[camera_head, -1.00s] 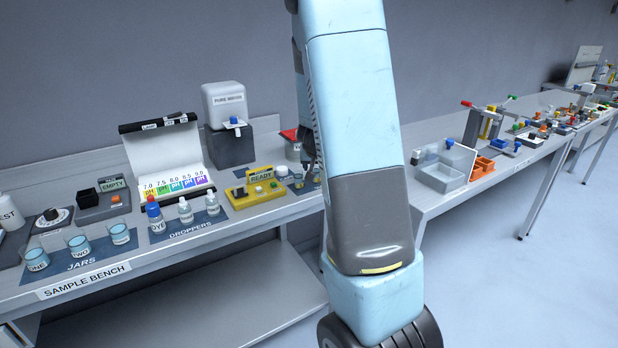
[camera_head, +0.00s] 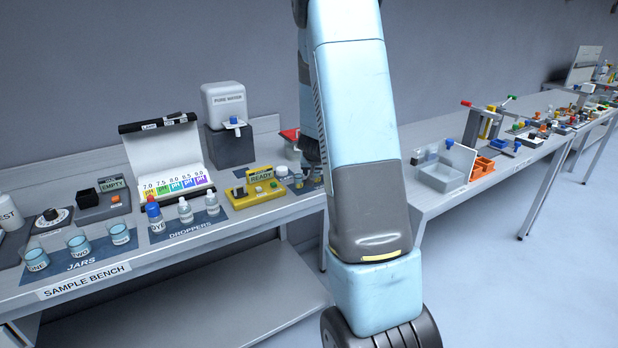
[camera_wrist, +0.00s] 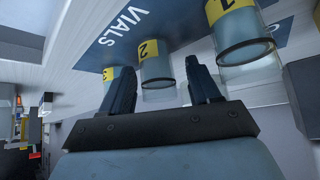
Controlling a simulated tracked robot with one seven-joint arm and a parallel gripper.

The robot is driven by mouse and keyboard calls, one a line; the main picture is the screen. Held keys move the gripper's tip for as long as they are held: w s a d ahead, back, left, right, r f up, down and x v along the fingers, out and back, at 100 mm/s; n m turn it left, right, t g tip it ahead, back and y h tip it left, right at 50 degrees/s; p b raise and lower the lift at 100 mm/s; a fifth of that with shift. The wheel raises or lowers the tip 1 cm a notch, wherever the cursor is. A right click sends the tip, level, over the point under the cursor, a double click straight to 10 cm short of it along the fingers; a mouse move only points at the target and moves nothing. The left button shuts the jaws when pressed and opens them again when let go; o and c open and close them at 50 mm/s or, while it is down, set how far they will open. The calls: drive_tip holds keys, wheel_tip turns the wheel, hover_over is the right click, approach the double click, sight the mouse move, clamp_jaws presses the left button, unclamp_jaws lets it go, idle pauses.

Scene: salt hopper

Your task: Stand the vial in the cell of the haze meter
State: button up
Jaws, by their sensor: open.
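Vials with yellow labels stand on a dark blue mat marked VIALS (camera_wrist: 122,28) in the wrist view. The vial marked 2 (camera_wrist: 155,68) appears between and beyond the fingertips of my open gripper (camera_wrist: 158,66), with no visible grip on it. The vial marked 1 (camera_wrist: 245,45) is to the right; another vial (camera_wrist: 107,74) is partly hidden by the left finger. In the head view my arm hides the gripper and most of the vials. A yellow device reading READY (camera_head: 255,195) and a grey device reading EMPTY (camera_head: 104,204) stand there; no label names the haze meter.
Droppers (camera_head: 185,209) and jars (camera_head: 78,246) stand on mats along the sample bench's front. A pure water container (camera_head: 223,104) and an open colour-chart case (camera_head: 165,160) are behind. A clear tray (camera_head: 440,178) is on the right bench.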

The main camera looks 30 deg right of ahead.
clamp_jaws()
idle(0.5)
drive_tip(key=shift+r, duration=0.2)
drive_tip(key=shift+r, duration=1.3)
drive_tip(key=s+a+r, duration=0.4)
drive_tip(key=s+r, duration=0.6)
drive_tip(key=s, duration=0.3)
drive_tip(key=shift+s, duration=0.15)
idle(0.7)
drive_tip(key=shift+s, duration=0.1)
